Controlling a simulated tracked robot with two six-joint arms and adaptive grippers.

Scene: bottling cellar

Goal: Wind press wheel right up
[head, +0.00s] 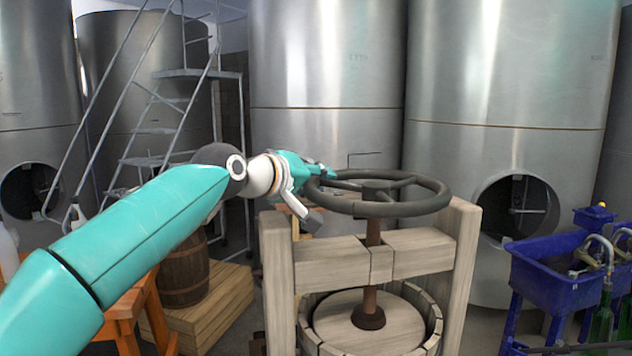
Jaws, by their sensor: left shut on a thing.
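The press wheel (428,203) is a dark ring with spokes, lying flat on top of the press screw (372,262). The screw passes down through a pale wooden crossbeam (425,256) to a round press plate (400,318) inside the wooden basket (434,325). My left gripper (318,180) reaches in from the left and is shut on the wheel at its left side. The gripper hides part of the rim there. My right gripper is not in view.
Large steel tanks (320,70) stand behind the press. A barrel (186,270) on a wooden crate (225,300) and an orange stand (130,305) are at left. A blue sink (545,275) with bottles stands at right.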

